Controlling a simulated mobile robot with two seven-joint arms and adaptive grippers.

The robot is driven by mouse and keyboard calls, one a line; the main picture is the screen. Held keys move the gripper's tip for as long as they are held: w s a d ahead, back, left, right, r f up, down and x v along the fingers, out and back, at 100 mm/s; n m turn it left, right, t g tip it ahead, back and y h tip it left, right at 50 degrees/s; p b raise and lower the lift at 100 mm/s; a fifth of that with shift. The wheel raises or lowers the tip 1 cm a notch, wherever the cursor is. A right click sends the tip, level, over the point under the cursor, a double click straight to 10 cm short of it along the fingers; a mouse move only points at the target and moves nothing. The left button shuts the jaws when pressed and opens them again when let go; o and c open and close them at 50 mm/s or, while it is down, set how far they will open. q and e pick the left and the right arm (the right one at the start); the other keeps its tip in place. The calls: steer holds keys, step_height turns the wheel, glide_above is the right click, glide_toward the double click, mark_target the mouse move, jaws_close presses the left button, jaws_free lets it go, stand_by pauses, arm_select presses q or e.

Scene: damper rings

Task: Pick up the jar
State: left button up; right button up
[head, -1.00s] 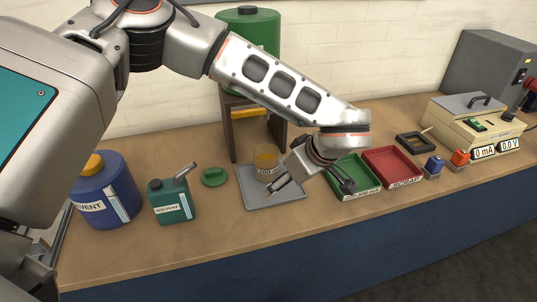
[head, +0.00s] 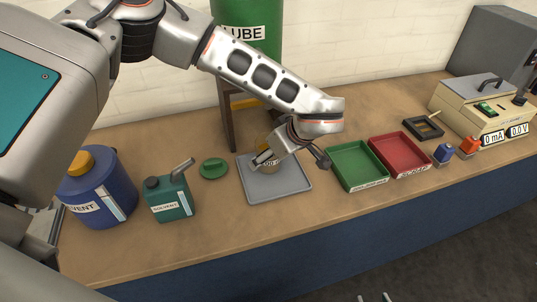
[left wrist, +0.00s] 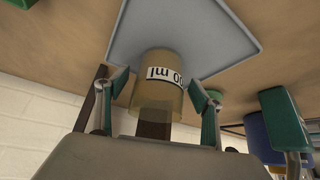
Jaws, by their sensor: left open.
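The jar is a clear amber cylinder with a "200 ml" label, standing on the grey tray (head: 290,188). In the head view my left gripper partly hides the jar (head: 272,168). My left gripper (head: 263,160) is low over the tray, at the jar. In the left wrist view the jar (left wrist: 157,95) stands between the two open fingers, with a small gap on each side. My right gripper (head: 375,297) shows only as two tips, apart and empty, at the bottom edge of the head view, over the floor and far from the jar.
A green lid (head: 214,168) and a teal solvent can (head: 170,199) are left of the tray, with a blue solvent jug (head: 100,195) beyond. A green bin (head: 357,166) and red scrap bin (head: 400,155) stand right. A drum stand (head: 226,115) is behind. The counter front is clear.

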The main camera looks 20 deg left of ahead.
arm_select(q)
steer(key=shift+x, duration=0.9)
steer(key=shift+w, duration=0.1)
arm_select(e)
steer(key=shift+w+r, duration=0.3)
steer(key=shift+r, duration=0.05)
arm_select(q)
steer(key=c, duration=1.5)
arm_select(e)
steer(key=shift+a, duration=0.1)
arm_select(q)
steer(key=shift+r, duration=0.1)
arm_select(e)
steer(key=shift+f, duration=0.1)
